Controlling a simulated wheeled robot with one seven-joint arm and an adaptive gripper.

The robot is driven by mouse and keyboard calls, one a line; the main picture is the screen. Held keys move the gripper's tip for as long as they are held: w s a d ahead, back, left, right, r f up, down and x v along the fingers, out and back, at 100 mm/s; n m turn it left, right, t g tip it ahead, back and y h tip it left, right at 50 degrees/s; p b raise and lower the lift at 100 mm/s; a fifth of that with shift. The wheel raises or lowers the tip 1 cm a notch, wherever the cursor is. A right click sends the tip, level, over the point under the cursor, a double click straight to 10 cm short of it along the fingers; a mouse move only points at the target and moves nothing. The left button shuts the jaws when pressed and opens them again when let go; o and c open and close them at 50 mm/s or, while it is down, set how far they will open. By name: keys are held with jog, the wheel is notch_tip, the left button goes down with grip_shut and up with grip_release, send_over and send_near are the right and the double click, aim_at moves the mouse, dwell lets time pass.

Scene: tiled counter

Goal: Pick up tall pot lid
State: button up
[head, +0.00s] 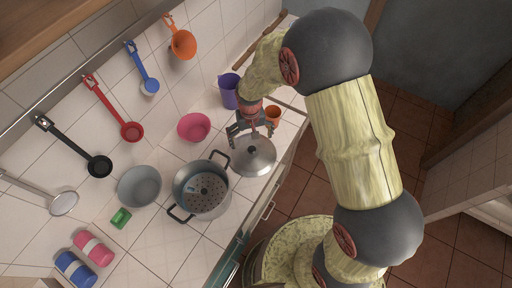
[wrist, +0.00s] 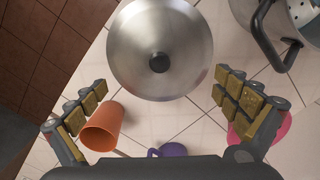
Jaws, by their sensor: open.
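The pot lid (head: 262,158) is a round silver metal disc with a dark knob, lying on the tiled counter to the right of the pot. In the wrist view the lid (wrist: 160,30) lies ahead of my fingers, with its knob (wrist: 159,62) between and beyond the two fingertips. My gripper (head: 250,130) is above the counter at the lid's far edge, open and empty. In the wrist view my gripper (wrist: 160,92) has its fingers spread wide on either side. Whether it touches the lid cannot be told from the head view.
A grey pot (head: 202,190) with a perforated insert stands left of the lid. A pink bowl (head: 194,127), purple mug (head: 229,91) and orange cup (head: 273,115) stand near my gripper. A grey bowl (head: 140,187) is farther left. The counter's front edge is close to the lid.

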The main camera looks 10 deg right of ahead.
aim_at(252, 149)
notch_tip(252, 149, down, 8)
jog(key=shift+s+r, duration=0.1)
jog(key=shift+s, duration=0.05)
dwell(0.4)
jog(key=c, duration=0.3)
